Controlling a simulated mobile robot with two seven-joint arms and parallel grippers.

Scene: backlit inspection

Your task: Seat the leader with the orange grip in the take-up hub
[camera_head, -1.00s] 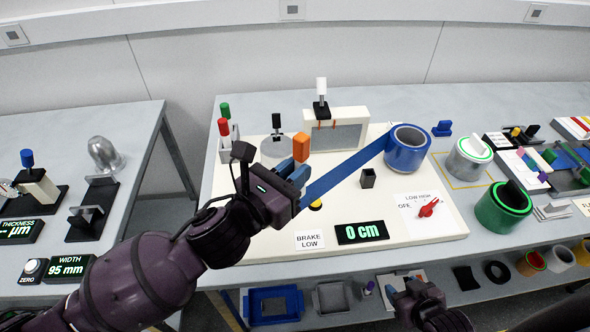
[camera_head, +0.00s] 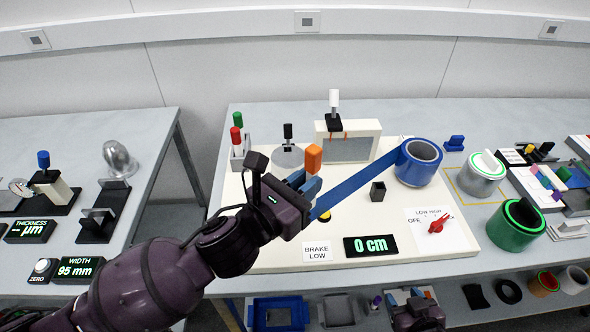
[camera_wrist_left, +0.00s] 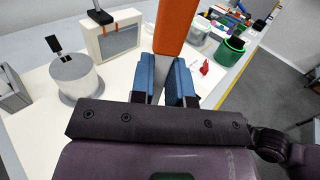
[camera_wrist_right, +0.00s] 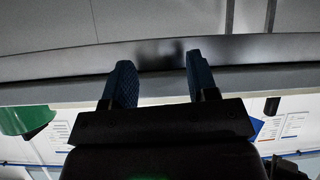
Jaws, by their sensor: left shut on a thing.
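My left gripper (camera_head: 308,187) is shut on the leader with the orange grip (camera_head: 313,158), above the white board. The orange grip stands up between the blue fingers in the left wrist view (camera_wrist_left: 176,28). A blue web (camera_head: 355,183) runs taut from the blue roll (camera_head: 418,163) to this gripper. The take-up hub looks like the grey disc with a black handle (camera_head: 288,157), just behind and left of the grip; it also shows in the left wrist view (camera_wrist_left: 76,78), apart from the grip. My right gripper (camera_wrist_right: 158,78) is open and empty, low at the table's front edge.
A white frame with a grey window (camera_head: 348,148) stands behind the web. A small dark cup (camera_head: 378,192), a 0 cm display (camera_head: 371,246) and a red knob (camera_head: 437,225) are on the board.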

